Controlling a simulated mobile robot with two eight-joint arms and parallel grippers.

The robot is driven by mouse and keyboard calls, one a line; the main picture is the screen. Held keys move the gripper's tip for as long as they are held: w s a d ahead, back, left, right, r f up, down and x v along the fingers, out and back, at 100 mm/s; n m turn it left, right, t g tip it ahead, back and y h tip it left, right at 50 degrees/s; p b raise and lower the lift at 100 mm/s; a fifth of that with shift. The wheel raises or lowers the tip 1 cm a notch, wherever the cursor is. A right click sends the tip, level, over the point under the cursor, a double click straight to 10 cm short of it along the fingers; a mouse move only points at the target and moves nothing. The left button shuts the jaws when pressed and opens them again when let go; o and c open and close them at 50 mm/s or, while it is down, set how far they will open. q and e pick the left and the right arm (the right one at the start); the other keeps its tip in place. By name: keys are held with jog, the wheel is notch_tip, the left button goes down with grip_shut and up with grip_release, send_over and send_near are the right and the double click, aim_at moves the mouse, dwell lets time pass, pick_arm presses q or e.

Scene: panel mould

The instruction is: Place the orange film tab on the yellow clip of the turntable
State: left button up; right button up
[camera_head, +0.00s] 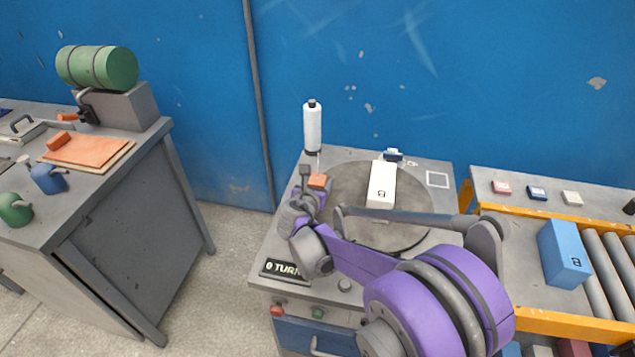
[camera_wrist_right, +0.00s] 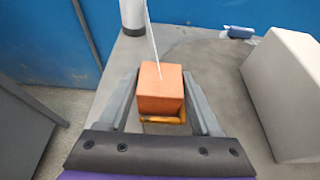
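The orange film tab (camera_head: 318,181) is a small orange block at the left edge of the grey round turntable (camera_head: 345,195). In the right wrist view the tab (camera_wrist_right: 160,88) sits between the two fingers of my right gripper (camera_wrist_right: 161,82), which appear to touch its sides. A thin pale strand runs up from the tab towards the white film roll (camera_head: 312,128). A yellow-orange strip (camera_wrist_right: 164,119), possibly the yellow clip, shows just below the tab; I cannot tell whether they touch. My right gripper (camera_head: 313,183) partly hides this spot in the head view. My left gripper is not in view.
A white box (camera_head: 381,184) stands on the turntable, right of the tab. A small blue item (camera_head: 394,155) lies behind it. A roller conveyor with a blue box (camera_head: 563,254) is at the right. A grey bench (camera_head: 100,215) stands at the left, across open floor.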

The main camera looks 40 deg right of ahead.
jog(key=shift+o, duration=1.3)
jog(key=shift+r, duration=0.15)
jog(key=shift+s+a+r, duration=0.1)
jog(key=shift+a+r, duration=0.1)
jog(key=shift+r, duration=0.05)
jog(key=p+v, duration=0.1)
jog(key=v, duration=1)
jog(key=shift+a+p, duration=0.2)
jog(key=shift+p, duration=0.15)
jog(key=shift+s+r, duration=0.1)
jog(key=shift+s, duration=0.05)
